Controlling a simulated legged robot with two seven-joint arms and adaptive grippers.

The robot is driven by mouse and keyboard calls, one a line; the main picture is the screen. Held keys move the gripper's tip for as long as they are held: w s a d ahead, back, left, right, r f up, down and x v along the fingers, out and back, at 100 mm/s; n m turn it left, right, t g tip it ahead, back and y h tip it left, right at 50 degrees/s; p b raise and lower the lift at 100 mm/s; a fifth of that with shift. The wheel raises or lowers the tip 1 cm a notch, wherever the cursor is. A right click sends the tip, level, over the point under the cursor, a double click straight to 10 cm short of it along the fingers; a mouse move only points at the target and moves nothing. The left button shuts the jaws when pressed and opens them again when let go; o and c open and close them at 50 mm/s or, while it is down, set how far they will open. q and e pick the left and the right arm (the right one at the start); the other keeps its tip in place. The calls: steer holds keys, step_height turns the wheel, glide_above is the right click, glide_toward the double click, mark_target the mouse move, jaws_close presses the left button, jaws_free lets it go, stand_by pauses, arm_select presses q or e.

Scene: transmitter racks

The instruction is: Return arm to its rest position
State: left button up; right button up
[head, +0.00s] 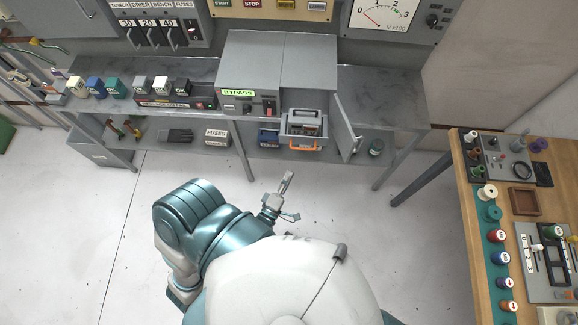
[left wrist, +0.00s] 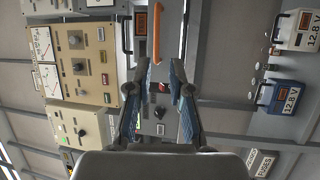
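My left arm (head: 215,232) is bent in front of my white body, over the open floor. My left gripper (head: 288,198) extends from it toward the bench, short of the cabinet. In the left wrist view, the two fingers of the gripper (left wrist: 162,66) stand apart with nothing between them. An orange handle (left wrist: 156,35) shows beyond the fingertips. In the head view, the orange handle (head: 304,149) is on the front of a grey unit (head: 303,122) in the open cabinet, apart from the gripper. My right gripper is not in view.
The grey bench (head: 400,103) runs along the back, with an open cabinet door (head: 345,125) projecting forward. A FUSES box (head: 216,137) sits on the lower shelf. A wooden table (head: 476,260) with spools stands at the right. The floor (head: 385,235) between is clear.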

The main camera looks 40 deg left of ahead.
arm_select(q)
steer(key=shift+f, duration=0.1)
steer(key=s+d+f+m+g+h, duration=0.1)
steer(key=s+f+m+g, duration=0.2)
steer(key=f, duration=0.5)
steer(key=s+d+f+m+g+h, duration=0.1)
steer(key=d+f+m+g+h, duration=0.2)
steer(key=f, duration=0.5)
steer(key=s+f+m+g, duration=0.2)
steer(key=s+f+m, duration=0.1)
steer(key=f+m, duration=0.3)
steer(key=s+a+f+m+g, duration=0.2)
steer(key=s+f+m+g, duration=0.2)
steer(key=s+f, duration=0.4)
steer(key=s+a+f+m+g, duration=0.2)
steer(key=s+f+m+g, duration=0.3)
steer(key=s, duration=0.8)
step_height(320, 180, down, 4)
steer(key=shift+s+r+g+y, duration=0.3)
steer(key=shift+g+y, duration=0.1)
steer(key=shift+g, duration=0.5)
